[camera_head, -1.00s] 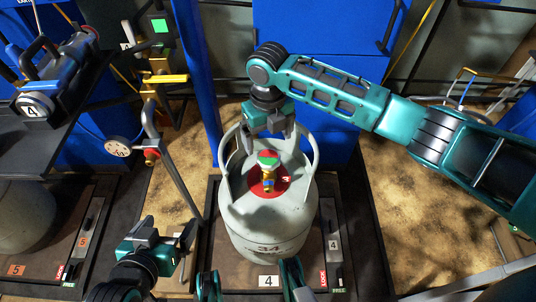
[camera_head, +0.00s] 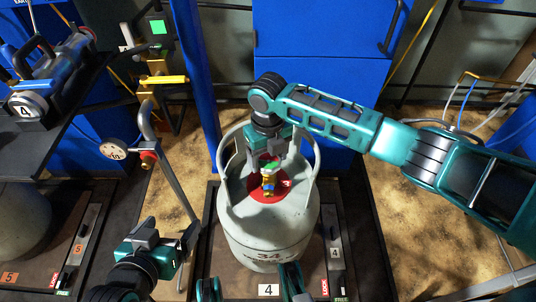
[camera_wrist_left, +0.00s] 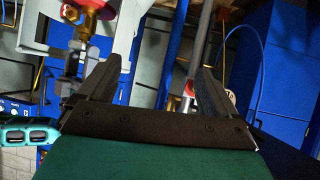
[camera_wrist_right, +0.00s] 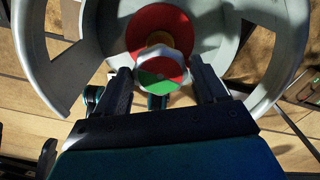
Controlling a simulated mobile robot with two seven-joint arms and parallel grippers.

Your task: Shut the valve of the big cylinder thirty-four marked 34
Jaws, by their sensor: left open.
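The big grey cylinder (camera_head: 268,232), marked 34, stands upright on a scale, with a handled collar around its top. Its brass valve (camera_head: 268,186) has a round red-and-green handwheel (camera_wrist_right: 158,72) above a red disc. My right gripper (camera_head: 268,157) reaches down inside the collar from above. In the right wrist view its two fingers (camera_wrist_right: 161,80) are apart, one on each side of the handwheel; I cannot tell whether they touch it. My left gripper (camera_head: 190,242) is open and empty, left of the cylinder; its spread fingers also show in the left wrist view (camera_wrist_left: 163,80).
The collar's uprights (camera_head: 312,155) surround the right gripper closely. A metal pipe stand with a gauge (camera_head: 114,149) is at the left, near the left gripper. A blue post (camera_head: 200,90) and blue cabinet (camera_head: 325,60) stand behind. The scale (camera_head: 335,240) carries a 4 label.

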